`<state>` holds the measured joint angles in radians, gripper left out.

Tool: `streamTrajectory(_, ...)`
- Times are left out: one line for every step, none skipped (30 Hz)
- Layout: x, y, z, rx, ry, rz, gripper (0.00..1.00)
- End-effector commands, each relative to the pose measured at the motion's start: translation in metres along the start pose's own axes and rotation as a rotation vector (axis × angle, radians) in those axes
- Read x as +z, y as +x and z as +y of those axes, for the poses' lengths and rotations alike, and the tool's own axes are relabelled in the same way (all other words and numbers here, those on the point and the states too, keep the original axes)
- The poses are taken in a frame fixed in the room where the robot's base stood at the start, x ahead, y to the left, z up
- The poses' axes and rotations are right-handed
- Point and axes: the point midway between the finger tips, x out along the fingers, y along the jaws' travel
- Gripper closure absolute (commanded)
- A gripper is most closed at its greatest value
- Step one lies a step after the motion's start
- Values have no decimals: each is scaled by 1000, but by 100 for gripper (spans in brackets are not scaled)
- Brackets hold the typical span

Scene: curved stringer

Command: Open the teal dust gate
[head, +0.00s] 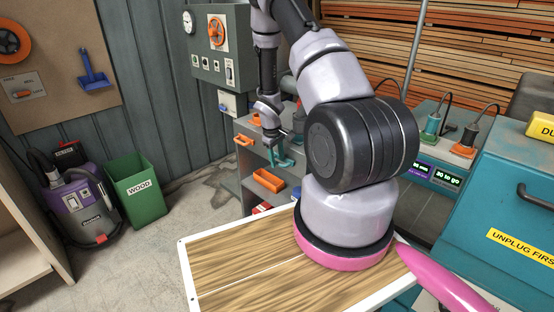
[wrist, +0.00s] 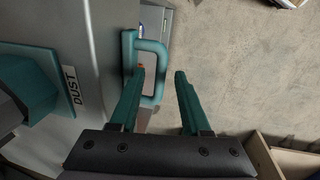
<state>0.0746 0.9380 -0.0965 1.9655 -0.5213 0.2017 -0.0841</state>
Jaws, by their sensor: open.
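In the wrist view, the teal dust gate shows as a looped teal handle (wrist: 151,46) on the edge of a grey panel. A "DUST" label (wrist: 72,91) is on that panel, beside a teal block-like part (wrist: 30,82). My gripper (wrist: 159,72) is open, with its two teal fingers pointing at the handle. The handle's outer bar appears between the fingertips; I cannot tell whether either finger touches it. In the head view, my gripper (head: 280,161) is small beside the grey cabinet, and the handle is hard to tell from the teal fingers.
A wood-topped table (head: 240,270) is in the foreground. A green "WOOD" bin (head: 138,190) and a purple-grey vacuum (head: 83,206) stand at left. The floor between is clear.

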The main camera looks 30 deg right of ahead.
Motion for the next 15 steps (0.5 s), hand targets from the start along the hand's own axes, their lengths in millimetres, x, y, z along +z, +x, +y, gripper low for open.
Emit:
streamTrajectory(0, 0, 0, 0, 0, 0, 53)
streamTrajectory(0, 0, 0, 0, 0, 0, 53)
streamTrajectory(0, 0, 0, 0, 0, 0, 53)
streamTrajectory(0, 0, 0, 0, 0, 0, 53)
streamTrajectory(0, 0, 0, 0, 0, 1, 53)
streamTrajectory(0, 0, 0, 0, 0, 1, 53)
streamTrajectory(0, 0, 0, 0, 0, 1, 61)
streamTrajectory(0, 0, 0, 0, 0, 1, 72)
streamTrajectory(0, 0, 0, 0, 0, 1, 87)
streamTrajectory(0, 0, 0, 0, 0, 1, 99)
streamTrajectory(0, 0, 0, 0, 0, 1, 100)
streamTrajectory(0, 0, 0, 0, 0, 1, 100)
streamTrajectory(0, 0, 0, 0, 0, 1, 100)
streamTrajectory(0, 0, 0, 0, 0, 1, 100)
streamTrajectory(0, 0, 0, 0, 0, 1, 100)
